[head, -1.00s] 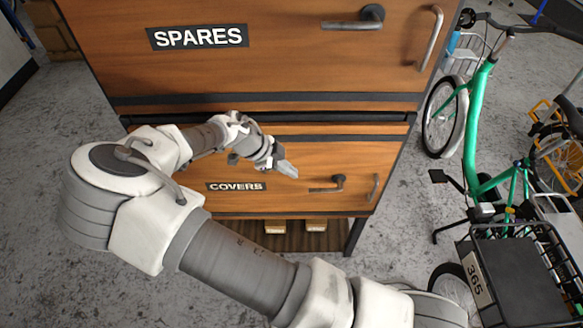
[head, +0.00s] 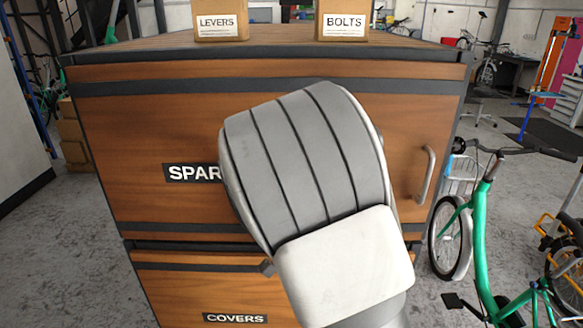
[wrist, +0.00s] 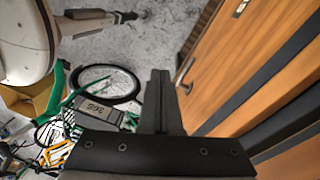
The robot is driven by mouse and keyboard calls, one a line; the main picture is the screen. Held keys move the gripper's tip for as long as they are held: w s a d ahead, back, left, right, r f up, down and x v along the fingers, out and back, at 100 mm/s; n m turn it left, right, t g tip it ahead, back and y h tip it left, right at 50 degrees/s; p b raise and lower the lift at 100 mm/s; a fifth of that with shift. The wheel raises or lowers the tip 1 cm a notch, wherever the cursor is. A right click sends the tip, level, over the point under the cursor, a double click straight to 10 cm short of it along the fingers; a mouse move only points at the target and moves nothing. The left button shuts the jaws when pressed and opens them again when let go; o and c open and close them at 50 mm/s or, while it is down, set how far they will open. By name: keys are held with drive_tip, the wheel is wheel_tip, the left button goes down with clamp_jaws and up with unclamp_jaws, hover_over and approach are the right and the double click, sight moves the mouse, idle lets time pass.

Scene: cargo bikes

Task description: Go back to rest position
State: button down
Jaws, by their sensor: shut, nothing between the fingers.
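My gripper (wrist: 160,102) shows in the wrist view, its two dark fingers together with nothing between them. It is apart from the wooden drawer cabinet (wrist: 225,60), which fills the right of that view. In the head view my raised arm covers the middle of the cabinet (head: 130,130) and hides my gripper. The upper drawer has a partly covered label beginning "SPAR" (head: 190,173) and a vertical handle (head: 427,175). The lower drawer has a "COVERS" label (head: 235,318). Both drawers look closed in the visible part.
Boxes labelled "LEVERS" (head: 221,24) and "BOLTS" (head: 343,24) stand on the cabinet top. A green cargo bike (head: 477,230) stands close on the right. Cardboard boxes (head: 72,130) are at the left. Grey floor (head: 45,230) is open at the left.

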drive_tip(key=s+d+r+n+t, duration=0.3)
drive_tip(key=s+d+r+n, duration=0.2)
drive_tip(key=r, duration=0.6)
drive_tip(key=s+d+r+n+t+y, duration=0.1)
drive_tip(key=s+d+r+n+t, duration=0.2)
drive_tip(key=s+r+n, duration=0.6)
drive_tip(key=shift+s+d+r+t, duration=0.3)
drive_tip(key=shift+s+d+r, duration=0.35)
drive_tip(key=shift+d+r, duration=0.3)
drive_tip(key=shift+d+f, duration=0.1)
